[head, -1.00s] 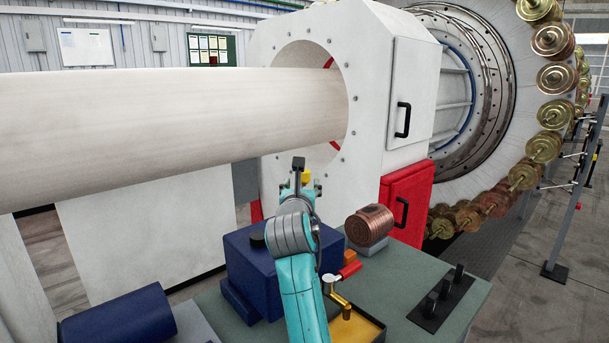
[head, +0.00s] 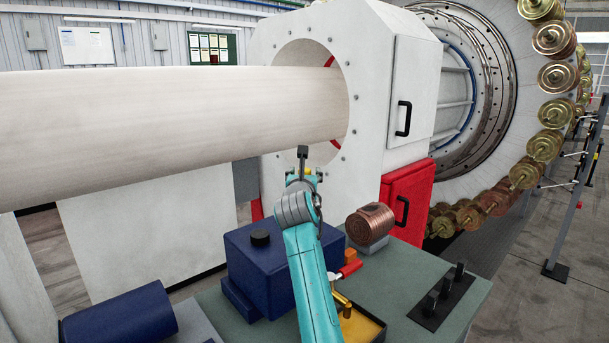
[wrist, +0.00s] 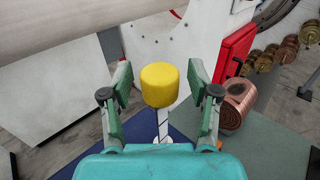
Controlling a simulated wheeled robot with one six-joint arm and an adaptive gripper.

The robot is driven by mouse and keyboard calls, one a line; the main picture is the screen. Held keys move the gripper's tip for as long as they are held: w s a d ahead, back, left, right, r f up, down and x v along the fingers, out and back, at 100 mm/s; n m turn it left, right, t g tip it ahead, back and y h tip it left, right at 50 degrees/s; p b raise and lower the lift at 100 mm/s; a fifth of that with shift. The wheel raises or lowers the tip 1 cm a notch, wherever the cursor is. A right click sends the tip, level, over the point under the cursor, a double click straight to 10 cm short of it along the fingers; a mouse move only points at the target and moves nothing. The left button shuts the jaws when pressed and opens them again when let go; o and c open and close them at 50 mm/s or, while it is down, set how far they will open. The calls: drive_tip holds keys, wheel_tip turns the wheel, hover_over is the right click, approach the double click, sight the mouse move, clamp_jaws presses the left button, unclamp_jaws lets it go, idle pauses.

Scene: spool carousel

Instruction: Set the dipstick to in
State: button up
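The dipstick has a yellow cap (wrist: 160,85) on a thin pale rod (wrist: 163,122) with dark marks. In the wrist view it stands upright, with a length of rod showing above the blue gearbox housing (head: 262,250). My gripper (wrist: 160,82) is open, with one finger on each side of the cap and a visible gap on both sides. In the head view my gripper (head: 302,180) is above the back of the blue housing and mostly hides the dipstick.
A large pale tube (head: 170,125) runs above and behind my gripper. A copper spool (head: 370,221) and a red-handled crank (head: 348,270) are to the right.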

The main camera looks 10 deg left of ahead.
clamp_jaws()
drive_tip(key=shift+f, duration=2.55)
drive_tip(key=shift+o, duration=1)
unclamp_jaws()
drive_tip(key=shift+s, duration=0.1)
drive_tip(key=s, duration=0.4)
drive_tip(key=s+d, duration=0.1)
drive_tip(key=s, duration=0.6)
drive_tip(key=shift+s+d, duration=0.2)
drive_tip(key=shift+s, duration=0.2)
